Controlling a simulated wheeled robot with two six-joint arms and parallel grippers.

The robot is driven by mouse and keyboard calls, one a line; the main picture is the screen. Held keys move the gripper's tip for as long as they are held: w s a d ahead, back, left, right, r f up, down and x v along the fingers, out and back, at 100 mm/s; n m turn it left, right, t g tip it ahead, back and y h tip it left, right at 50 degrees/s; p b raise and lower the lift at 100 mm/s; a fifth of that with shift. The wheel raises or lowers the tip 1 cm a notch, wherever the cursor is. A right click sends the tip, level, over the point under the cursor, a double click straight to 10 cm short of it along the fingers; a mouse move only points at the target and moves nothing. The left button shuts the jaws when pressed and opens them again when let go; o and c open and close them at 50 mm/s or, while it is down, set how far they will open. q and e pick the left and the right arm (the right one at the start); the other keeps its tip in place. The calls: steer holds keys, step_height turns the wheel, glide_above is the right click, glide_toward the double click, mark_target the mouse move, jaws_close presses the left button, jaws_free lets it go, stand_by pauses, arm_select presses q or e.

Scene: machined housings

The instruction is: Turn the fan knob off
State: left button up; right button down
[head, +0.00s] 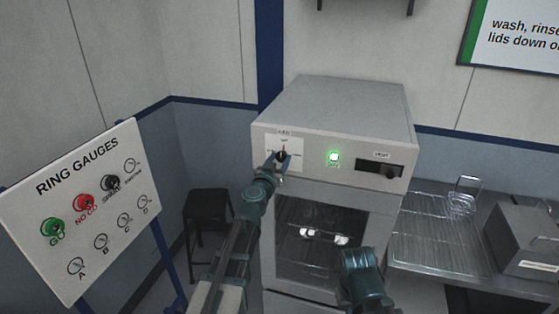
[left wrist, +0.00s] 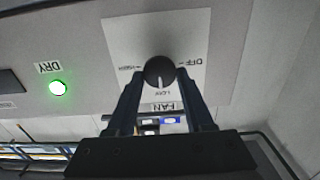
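The fan knob (head: 282,156) is black, round, on a white label plate at the upper left of the oven's front panel. In the upside-down left wrist view the knob (left wrist: 160,72) has a white pointer line aimed at the LOW mark; OFF is to the right in that picture. My left gripper (head: 272,163) is at the knob. In the left wrist view its two fingers (left wrist: 161,76) stand apart on either side of the knob; contact is not clear. My right arm (head: 362,280) shows at the bottom of the head view, its fingers not distinguishable.
A green DRY light (head: 334,157) glows right of the knob, with a dark VENT slider (head: 380,171) beyond. The oven's glass door (head: 320,235) is below. A ring gauges board (head: 85,210) stands left, a wire-rack bench (head: 440,240) right.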

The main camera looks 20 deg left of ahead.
arm_select(q)
jaws_close()
steer(key=shift+n, duration=0.4)
steer(key=n, duration=0.8)
steer(key=shift+a+f, duration=0.1)
steer(key=shift+a, duration=0.05)
steer(key=n, duration=0.4)
steer(key=shift+n, duration=0.4)
steer(key=shift+f+n, duration=0.1)
steer(key=shift+n, duration=2.2)
